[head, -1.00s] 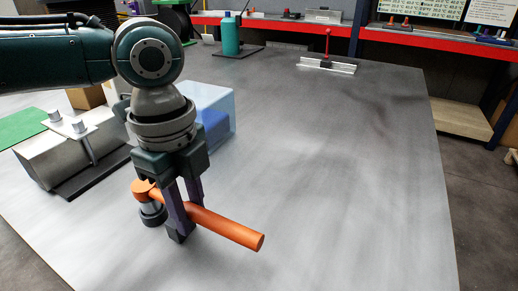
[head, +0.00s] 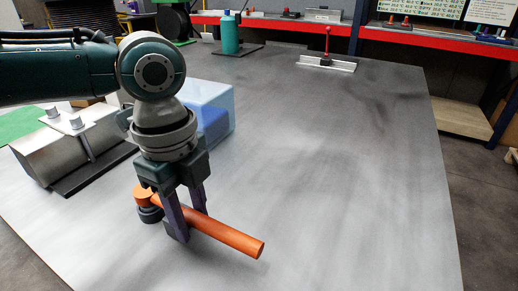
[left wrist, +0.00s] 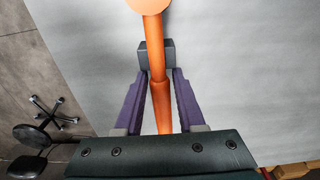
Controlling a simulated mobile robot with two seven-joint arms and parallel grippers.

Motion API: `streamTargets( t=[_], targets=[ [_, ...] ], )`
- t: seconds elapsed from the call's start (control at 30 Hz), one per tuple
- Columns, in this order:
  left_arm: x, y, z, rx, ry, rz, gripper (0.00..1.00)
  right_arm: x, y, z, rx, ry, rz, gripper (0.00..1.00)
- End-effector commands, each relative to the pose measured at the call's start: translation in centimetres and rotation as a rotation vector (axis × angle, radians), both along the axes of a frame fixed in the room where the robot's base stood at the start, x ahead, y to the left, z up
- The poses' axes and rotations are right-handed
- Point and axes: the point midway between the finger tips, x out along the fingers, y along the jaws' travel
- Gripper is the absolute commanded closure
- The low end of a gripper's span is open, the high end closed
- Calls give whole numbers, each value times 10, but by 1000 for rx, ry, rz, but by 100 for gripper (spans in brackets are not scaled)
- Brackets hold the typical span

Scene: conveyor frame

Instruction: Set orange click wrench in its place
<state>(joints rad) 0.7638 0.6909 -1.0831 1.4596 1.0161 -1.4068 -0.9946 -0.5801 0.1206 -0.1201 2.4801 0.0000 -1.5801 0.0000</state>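The orange click wrench (head: 228,234) has a long round handle, an orange head and a dark grey round part under the head. My left gripper (head: 186,226) points down and is shut across the handle near the head. My right gripper is not in view. I cannot make out a marked place for the wrench.
A metal block with two pegs (head: 62,145) stands on a dark base at left. A translucent blue bin (head: 207,112) stands behind my gripper. A teal bottle (head: 230,34) and a red-handled clamp (head: 327,60) are at the back. The table's (head: 350,170) middle and right are clear.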

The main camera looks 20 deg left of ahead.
Motion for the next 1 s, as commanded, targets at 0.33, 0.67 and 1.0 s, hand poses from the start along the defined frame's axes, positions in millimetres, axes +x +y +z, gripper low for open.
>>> streamTargets(
  t=[0.33,0.67,1.0],
  targets=[
    [0,0,0,0,1,0,37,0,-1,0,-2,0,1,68],
    [0,1,28,0,-2,-2,37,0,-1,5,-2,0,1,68],
    [0,3,89,0,-1,-1,37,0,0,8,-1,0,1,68]
  ],
)
